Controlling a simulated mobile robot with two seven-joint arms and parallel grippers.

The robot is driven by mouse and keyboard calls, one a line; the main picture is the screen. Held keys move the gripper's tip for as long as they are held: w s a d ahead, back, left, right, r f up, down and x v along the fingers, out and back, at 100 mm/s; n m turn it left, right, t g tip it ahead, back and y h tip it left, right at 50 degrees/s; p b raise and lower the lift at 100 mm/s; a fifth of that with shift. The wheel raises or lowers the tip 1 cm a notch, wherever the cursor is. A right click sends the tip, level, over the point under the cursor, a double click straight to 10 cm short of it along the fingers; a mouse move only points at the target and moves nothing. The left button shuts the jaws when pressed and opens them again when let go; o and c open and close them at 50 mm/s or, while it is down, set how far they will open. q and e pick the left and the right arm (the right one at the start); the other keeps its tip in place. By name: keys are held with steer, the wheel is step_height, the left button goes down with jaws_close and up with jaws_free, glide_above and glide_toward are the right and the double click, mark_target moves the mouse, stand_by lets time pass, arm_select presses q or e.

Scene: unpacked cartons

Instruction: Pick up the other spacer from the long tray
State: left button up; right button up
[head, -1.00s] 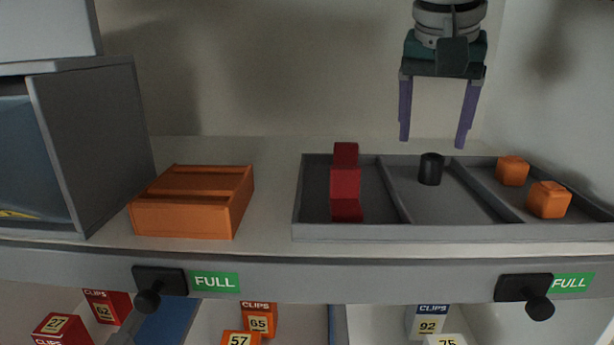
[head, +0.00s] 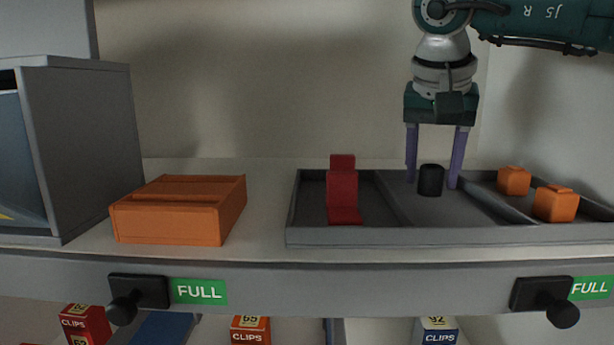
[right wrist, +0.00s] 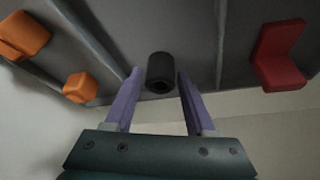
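The spacer (head: 431,180) is a short black cylinder with a hole in its end, standing in the middle compartment of the long grey tray (head: 380,236). My right gripper (head: 432,186) is open and points down into that compartment, with one purple finger on either side of the spacer. In the right wrist view the spacer (right wrist: 160,72) lies between and just beyond the fingertips (right wrist: 159,74), with gaps showing on both sides. My left gripper is not in view.
A red angled bracket (head: 342,190) is in the tray's left compartment, and orange blocks (head: 514,181) are in its right one. An orange box (head: 178,210) and a grey cabinet (head: 90,150) stand to the left. Low dividers separate the compartments.

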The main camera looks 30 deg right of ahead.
jaws_close()
stand_by(0.3)
